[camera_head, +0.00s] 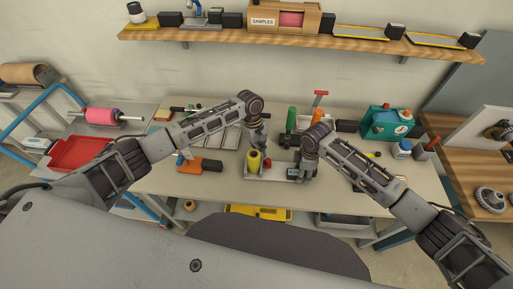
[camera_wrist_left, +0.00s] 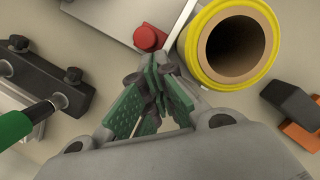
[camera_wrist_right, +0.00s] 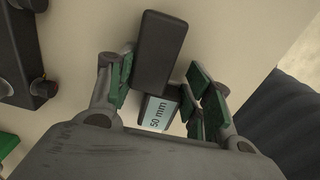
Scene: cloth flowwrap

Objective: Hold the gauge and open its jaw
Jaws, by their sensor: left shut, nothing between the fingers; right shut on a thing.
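The knob also shows in the left wrist view (camera_wrist_left: 149,38). My left gripper (camera_wrist_left: 155,85) is shut and empty, close to the red knob and beside a yellow-rimmed roll (camera_wrist_left: 190,55). In the head view the roll (camera_head: 254,161) stands upright. The jaw opening cannot be made out.
An orange and black tool (camera_head: 200,165) lies left of the roll. A green-handled tool (camera_head: 291,119) is behind. A teal box (camera_head: 386,124) stands at the back right.

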